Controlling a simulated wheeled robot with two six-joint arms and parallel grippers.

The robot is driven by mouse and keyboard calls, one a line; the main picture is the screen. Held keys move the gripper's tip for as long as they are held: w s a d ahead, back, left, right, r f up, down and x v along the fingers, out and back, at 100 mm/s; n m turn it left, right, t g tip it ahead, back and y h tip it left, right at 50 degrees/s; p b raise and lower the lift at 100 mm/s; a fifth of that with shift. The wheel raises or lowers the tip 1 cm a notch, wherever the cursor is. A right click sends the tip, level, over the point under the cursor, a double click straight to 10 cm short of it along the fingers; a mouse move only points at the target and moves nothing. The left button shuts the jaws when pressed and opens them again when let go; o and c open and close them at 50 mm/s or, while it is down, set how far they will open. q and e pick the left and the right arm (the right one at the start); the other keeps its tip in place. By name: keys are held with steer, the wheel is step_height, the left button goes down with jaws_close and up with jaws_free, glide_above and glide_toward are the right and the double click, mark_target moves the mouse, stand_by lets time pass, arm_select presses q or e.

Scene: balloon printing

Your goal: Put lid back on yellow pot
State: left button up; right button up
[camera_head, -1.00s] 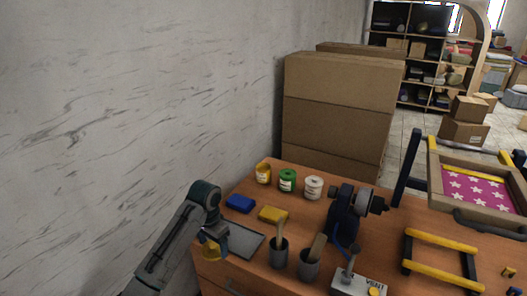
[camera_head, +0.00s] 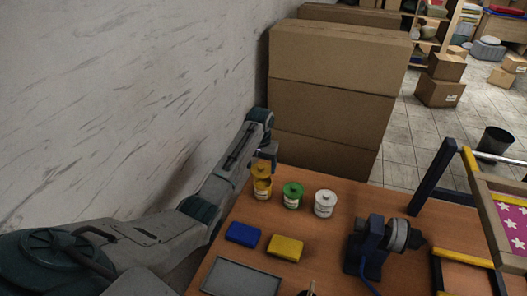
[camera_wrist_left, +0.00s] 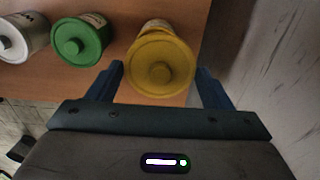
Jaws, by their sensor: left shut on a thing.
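The yellow pot (camera_head: 262,188) stands at the far left corner of the table, and part of it shows behind the lid in the left wrist view (camera_wrist_left: 153,25). My left gripper (camera_head: 262,157) is over this pot and shut on the yellow lid (camera_wrist_left: 160,64), which sits between the two blue fingers with its round knob facing the wrist camera. In the head view the lid (camera_head: 261,168) is at or just above the pot's rim; I cannot tell whether they touch. The lid hides the pot's opening. My right gripper is not in view.
A lidded green pot (camera_head: 292,195) and a lidded white pot (camera_head: 325,203) stand to the right. Blue (camera_head: 242,234) and yellow (camera_head: 285,248) blocks and a grey tray (camera_head: 240,279) lie nearer. Cardboard boxes (camera_head: 335,90) rise behind; the wall is at the left.

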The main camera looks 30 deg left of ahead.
mark_target(263, 170)
arm_select(q)
steer(key=shift+w+d+r, duration=0.25)
steer(key=shift+d+r, duration=0.25)
steer(key=shift+r, duration=0.2)
steer(key=shift+f, duration=0.3)
steer(key=f, duration=0.2)
steer(key=a+f+b, duration=0.1)
steer(key=f, duration=0.1)
steer(key=shift+w, duration=0.2)
steer(key=shift+d+f, duration=0.15)
steer(key=shift+f, duration=0.1)
steer(key=shift+s+f+b, duration=0.1)
steer(key=shift+f+b, duration=0.35)
steer(key=shift+f, duration=0.45)
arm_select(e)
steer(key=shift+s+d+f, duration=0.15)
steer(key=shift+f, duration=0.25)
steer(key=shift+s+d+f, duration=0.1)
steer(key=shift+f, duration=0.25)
arm_select(q)
steer(key=shift+r+p, duration=0.1)
steer(key=shift+p, duration=0.6)
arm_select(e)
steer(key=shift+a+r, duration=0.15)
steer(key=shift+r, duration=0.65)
arm_select(q)
steer(key=shift+f+p, duration=0.2)
steer(key=shift+p, duration=0.1)
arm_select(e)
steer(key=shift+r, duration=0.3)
